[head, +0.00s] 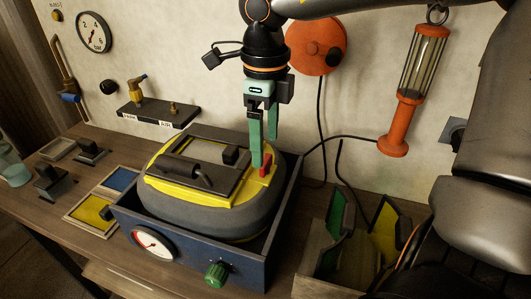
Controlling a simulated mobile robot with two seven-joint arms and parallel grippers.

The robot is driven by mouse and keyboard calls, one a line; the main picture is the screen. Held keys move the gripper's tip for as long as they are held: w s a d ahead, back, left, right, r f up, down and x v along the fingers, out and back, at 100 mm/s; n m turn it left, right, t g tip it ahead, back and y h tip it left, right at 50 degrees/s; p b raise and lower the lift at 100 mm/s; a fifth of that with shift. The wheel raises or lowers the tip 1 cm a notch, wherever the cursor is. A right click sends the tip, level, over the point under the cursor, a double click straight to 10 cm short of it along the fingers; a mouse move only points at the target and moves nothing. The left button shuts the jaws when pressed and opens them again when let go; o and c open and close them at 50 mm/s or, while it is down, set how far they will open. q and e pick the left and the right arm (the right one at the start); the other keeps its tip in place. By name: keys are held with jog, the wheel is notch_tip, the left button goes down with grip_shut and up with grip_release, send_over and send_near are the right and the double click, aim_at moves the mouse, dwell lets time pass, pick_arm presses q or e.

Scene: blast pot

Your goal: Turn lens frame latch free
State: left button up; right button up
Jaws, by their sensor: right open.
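A yellow and grey blast helmet (205,213) sits in a dark blue open box (262,272). On its top is a dark lens frame (190,182) around a pale window, with a black curved handle across it. A small red latch (266,166) stands at the right end of the frame. My right gripper (263,155) points down from above with green fingers, open, right at the red latch. One finger partly overlaps the latch, and I cannot tell whether they touch. My left gripper is not in view.
The box front has a round gauge (153,244) and a green knob (216,273). Blue and yellow framed panels (92,211) lie left of it. A wooden holder (325,262) with green and yellow plates stands right. An orange lamp (403,118) hangs on the wall behind.

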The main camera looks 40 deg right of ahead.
aim_at(265, 160)
jog(key=shift+f, duration=1.85)
grip_shut()
